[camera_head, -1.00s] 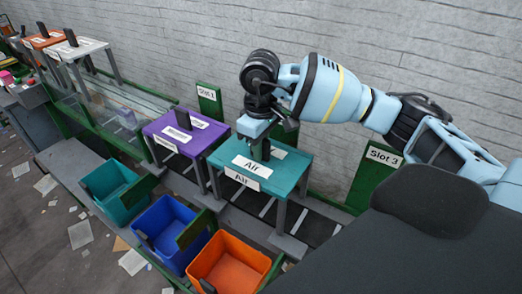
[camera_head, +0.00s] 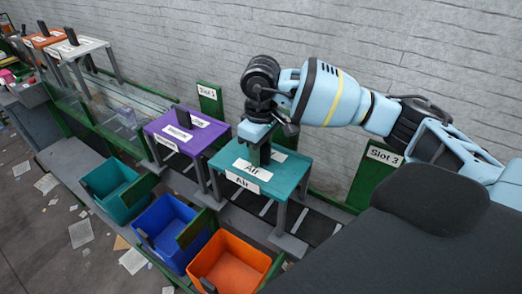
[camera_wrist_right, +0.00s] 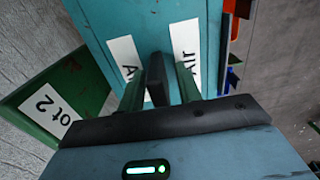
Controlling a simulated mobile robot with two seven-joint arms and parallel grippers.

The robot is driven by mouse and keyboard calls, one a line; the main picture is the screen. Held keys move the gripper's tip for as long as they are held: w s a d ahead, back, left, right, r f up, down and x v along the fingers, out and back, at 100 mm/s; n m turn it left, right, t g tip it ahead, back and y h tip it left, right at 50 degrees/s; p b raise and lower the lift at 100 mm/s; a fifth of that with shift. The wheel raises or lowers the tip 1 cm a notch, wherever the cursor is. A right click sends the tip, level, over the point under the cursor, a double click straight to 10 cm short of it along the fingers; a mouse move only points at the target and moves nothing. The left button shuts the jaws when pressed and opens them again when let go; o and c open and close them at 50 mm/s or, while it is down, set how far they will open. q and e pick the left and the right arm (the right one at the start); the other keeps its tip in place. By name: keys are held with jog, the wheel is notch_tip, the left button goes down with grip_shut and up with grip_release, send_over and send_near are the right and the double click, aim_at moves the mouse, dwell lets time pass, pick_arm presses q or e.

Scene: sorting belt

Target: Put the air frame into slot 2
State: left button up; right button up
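The air frame (camera_head: 290,170) is a teal table-like frame with white "Air" labels and a black upright handle. It stands over the belt between the purple frame and the Slot 3 sign. My right gripper (camera_head: 262,140) is over its top. In the right wrist view, the gripper's two fingers (camera_wrist_right: 160,85) stand on either side of the black handle (camera_wrist_right: 157,80), with a narrow gap showing, so it looks open. The teal top (camera_wrist_right: 95,15) fills much of that view. A green Slot 2 sign (camera_wrist_right: 50,112) is beside it. My left gripper is out of view.
A purple frame (camera_head: 215,135) stands close to the left. White (camera_head: 90,48) and orange (camera_head: 45,40) frames are farther back. Teal (camera_head: 115,205), blue (camera_head: 150,215) and orange (camera_head: 255,255) bins line the front. Signs for Slot 1 (camera_head: 207,93) and Slot 3 (camera_head: 384,156) stand along the wall side.

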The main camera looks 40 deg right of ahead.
notch_tip(320, 180, up, 12)
jog(key=shift+r, duration=0.1)
dwell(0.4)
dwell(0.3)
